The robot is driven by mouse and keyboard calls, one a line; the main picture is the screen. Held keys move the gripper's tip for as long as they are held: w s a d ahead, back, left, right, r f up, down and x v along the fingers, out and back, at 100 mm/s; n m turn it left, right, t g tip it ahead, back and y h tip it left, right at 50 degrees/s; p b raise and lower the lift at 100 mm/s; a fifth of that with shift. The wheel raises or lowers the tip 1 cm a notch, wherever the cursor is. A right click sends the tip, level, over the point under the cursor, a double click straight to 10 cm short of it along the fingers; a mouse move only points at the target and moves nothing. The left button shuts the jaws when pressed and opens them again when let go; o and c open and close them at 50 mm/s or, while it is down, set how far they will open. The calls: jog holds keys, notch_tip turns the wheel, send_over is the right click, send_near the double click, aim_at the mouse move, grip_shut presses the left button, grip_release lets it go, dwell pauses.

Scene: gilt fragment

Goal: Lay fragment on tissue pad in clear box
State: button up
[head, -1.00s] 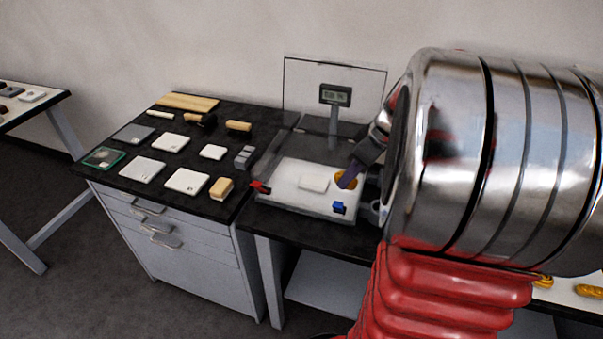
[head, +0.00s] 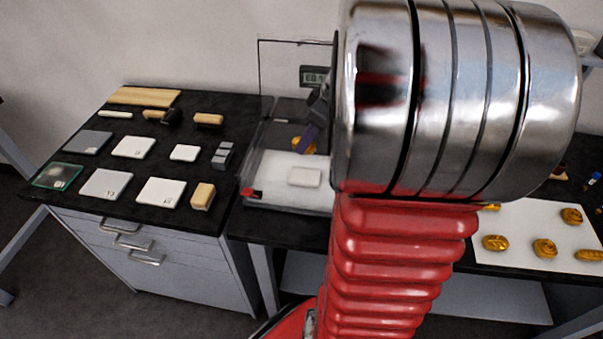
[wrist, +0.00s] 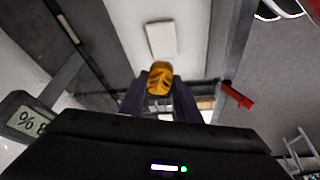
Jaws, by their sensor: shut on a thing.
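My gripper (wrist: 160,84) is shut on a gold fragment (wrist: 158,78) with dark marks, held between its purple fingers. In the head view the fragment (head: 301,145) shows small at the back of the clear box (head: 262,190), beside the purple fingers (head: 309,137). A white tissue pad (head: 304,177) lies in the box, nearer the camera than the fragment. In the wrist view the pad (wrist: 161,39) appears above the fragment, apart from it. The fragment's height is hard to tell. My arm hides the box's right side.
A clear panel (head: 283,75) and a humidity display (head: 314,76) stand behind the box. A red latch (head: 248,192) is at its left. White tiles (head: 160,192) and tools fill the left bench. Several gold pieces (head: 544,248) lie on a white sheet (head: 510,222) at right.

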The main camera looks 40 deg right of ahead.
send_over(304, 175)
jog(key=s, duration=0.1)
jog(key=shift+s+d+f, duration=0.1)
jog(key=shift+d+f, duration=0.05)
jog(key=shift+f, duration=1.4)
jog(key=shift+s+d+f, duration=0.1)
jog(key=shift+f, duration=1.45)
jog(key=shift+f, duration=0.1)
jog(key=shift+f, duration=1.8)
jog(key=o, duration=1.1)
jog(key=shift+r, duration=0.1)
